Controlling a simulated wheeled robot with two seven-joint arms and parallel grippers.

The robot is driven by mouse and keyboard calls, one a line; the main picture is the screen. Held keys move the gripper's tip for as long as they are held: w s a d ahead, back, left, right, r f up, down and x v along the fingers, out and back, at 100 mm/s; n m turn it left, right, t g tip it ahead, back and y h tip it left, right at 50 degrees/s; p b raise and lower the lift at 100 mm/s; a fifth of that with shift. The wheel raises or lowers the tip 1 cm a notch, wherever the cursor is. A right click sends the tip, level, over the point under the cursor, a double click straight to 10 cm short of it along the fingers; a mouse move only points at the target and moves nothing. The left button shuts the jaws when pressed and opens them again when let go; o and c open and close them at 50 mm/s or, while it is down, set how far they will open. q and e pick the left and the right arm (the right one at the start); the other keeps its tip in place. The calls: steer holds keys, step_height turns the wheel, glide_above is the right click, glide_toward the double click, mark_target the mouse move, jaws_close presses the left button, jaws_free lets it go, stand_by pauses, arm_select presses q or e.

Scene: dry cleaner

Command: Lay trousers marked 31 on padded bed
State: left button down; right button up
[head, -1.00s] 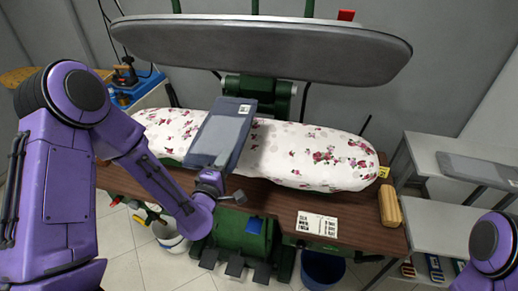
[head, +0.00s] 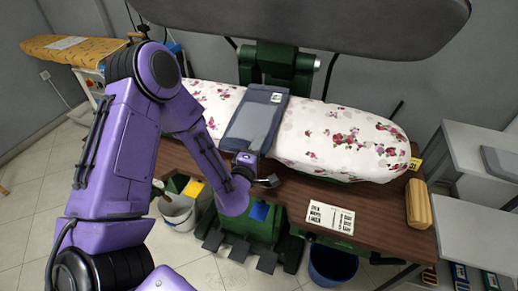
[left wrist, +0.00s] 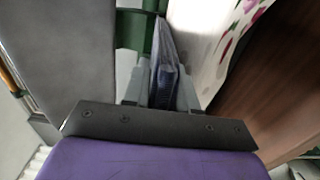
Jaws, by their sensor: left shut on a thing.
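The folded blue-grey trousers (head: 257,118) lie crosswise over the floral padded bed (head: 335,140) in the head view. A small white tag shows at their far end; its number is too small to read. Their near end hangs at the bed's front edge, by my left gripper (head: 262,174). I cannot tell whether their whole length touches the pad. In the left wrist view the trousers (left wrist: 164,72) stand edge-on between the fingers of my left gripper (left wrist: 162,88), which is shut on them. My right gripper is out of view.
A large grey press head (head: 310,22) hangs open above the bed. The wooden table (head: 380,205) carries a printed card (head: 331,217) and a tan block (head: 418,204). White shelves (head: 480,165) stand at right, and a yellow ironing board (head: 72,48) at far left.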

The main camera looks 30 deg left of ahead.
arm_select(q)
steer(key=c, duration=0.9)
jaws_free()
steer(key=shift+f, duration=0.1)
